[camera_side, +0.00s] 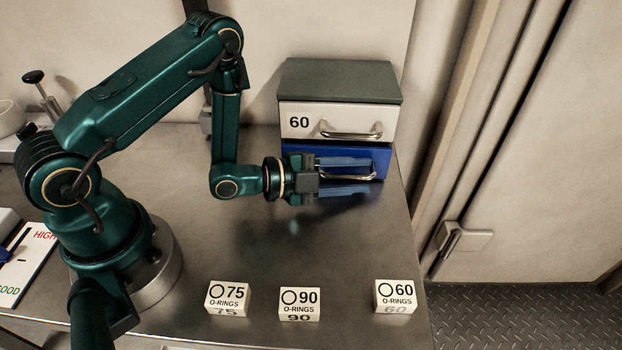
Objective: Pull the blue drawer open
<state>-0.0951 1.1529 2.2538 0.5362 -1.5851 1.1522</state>
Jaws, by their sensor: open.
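The blue drawer (377,157) is the lower one of a small two-drawer cabinet (340,82) at the back right of the metal bench. Its front looks flush with the cabinet, so it appears closed. Its metal handle (366,176) is partly hidden behind my gripper. My gripper (369,177) is level in front of the blue drawer, with its fingers pointing right at the handle. The fingers are apart, one above the other in the picture, near the handle. I cannot tell whether they touch it.
Above is a white drawer (299,123) marked 60. Three O-ring boxes, 75 (228,298), 90 (299,302) and 60 (395,295), stand along the bench's front. The bench (330,245) is clear between them and the cabinet. A wall stands close on the right.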

